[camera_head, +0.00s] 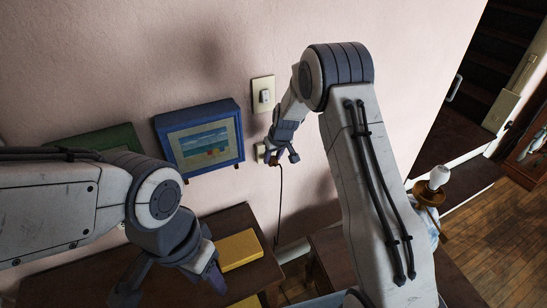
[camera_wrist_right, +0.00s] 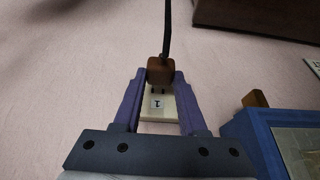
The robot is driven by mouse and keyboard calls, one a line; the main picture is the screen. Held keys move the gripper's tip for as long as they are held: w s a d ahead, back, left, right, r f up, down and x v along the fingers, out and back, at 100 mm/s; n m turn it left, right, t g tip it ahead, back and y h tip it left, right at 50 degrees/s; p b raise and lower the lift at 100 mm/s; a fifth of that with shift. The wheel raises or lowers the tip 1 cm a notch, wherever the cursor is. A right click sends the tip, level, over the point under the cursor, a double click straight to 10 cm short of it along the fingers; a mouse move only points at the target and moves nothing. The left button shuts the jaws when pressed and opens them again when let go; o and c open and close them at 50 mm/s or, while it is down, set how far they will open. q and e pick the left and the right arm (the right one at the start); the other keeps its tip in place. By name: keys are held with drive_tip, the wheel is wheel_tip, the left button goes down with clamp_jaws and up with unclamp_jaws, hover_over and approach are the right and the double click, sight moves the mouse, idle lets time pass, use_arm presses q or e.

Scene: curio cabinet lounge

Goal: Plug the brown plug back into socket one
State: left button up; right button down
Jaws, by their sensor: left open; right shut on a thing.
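The brown plug (camera_wrist_right: 159,70) is between the fingertips of my right gripper (camera_wrist_right: 160,76), which is shut on it. Its dark cord (camera_wrist_right: 167,25) leads away from the wall socket and hangs down in the head view (camera_head: 279,205). Socket one (camera_wrist_right: 158,106), a cream plate marked 1, is on the wall right by the plug. Two dark marks, prongs or slots, show between plug and label; I cannot tell whether the plug touches the plate. In the head view my right gripper (camera_head: 281,155) partly covers the plate (camera_head: 261,151). My left gripper (camera_head: 170,284) is open and empty, low at left.
A light switch (camera_head: 263,95) is above the socket. A blue-framed picture (camera_head: 200,138) hangs close to the left, with a green frame (camera_head: 98,140) beyond. A yellow book (camera_head: 238,250) lies on a dark table (camera_head: 228,220). A lamp-like object (camera_head: 432,190) stands at right.

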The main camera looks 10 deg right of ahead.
drive_tip(key=shift+w, duration=0.15)
drive_tip(key=shift+w+a+p, duration=0.25)
drive_tip(key=shift+w+p, duration=0.25)
drive_tip(key=shift+w, duration=0.35)
drive_tip(key=shift+w, duration=0.1)
drive_tip(key=shift+c, duration=1.9)
unclamp_jaws()
drive_tip(key=shift+r, duration=0.15)
